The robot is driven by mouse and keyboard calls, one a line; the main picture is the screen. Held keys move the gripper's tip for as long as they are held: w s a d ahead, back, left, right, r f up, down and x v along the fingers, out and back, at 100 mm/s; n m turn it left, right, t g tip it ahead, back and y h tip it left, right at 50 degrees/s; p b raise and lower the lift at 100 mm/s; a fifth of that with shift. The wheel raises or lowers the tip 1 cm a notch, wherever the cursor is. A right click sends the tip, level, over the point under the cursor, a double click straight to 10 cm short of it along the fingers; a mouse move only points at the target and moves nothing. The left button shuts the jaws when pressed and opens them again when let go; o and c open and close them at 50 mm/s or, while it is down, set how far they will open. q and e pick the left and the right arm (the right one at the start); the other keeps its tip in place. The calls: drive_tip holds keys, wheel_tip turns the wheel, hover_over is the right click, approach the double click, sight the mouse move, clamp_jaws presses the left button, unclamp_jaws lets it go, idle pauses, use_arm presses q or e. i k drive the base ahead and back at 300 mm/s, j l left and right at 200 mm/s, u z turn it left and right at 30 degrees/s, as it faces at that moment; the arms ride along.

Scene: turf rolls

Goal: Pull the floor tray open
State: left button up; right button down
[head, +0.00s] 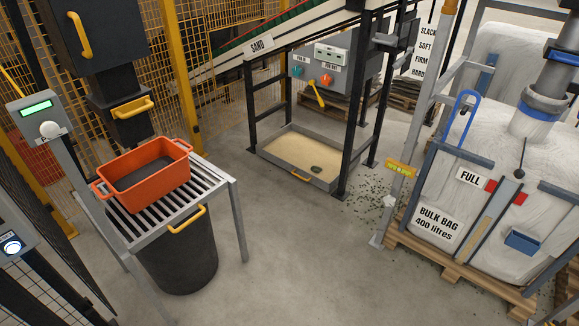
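The floor tray (275,161) is a shallow grey tray of pale sand on the concrete floor. It sits between the black legs of the frame below the sand conveyor, in the middle of the head view. The right end of the tray is partly hidden by a black post. I cannot tell how far the tray is drawn out. Neither of my grippers is in view.
An orange crate (165,178) stands on a slatted table (160,229) at the left, above a dark bin (182,262). A white bulk bag (480,180) on a pallet (440,262) stands at the right. Dark crumbs lie right of the tray. The floor before it is clear.

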sight(294, 147)
drive_tip(key=i+l+u, duration=0.35)
drive_tip(key=i+l, duration=1.05)
drive_tip(key=i, duration=0.55)
drive_tip(key=i+l, duration=0.15)
drive_tip(key=i, duration=0.55)
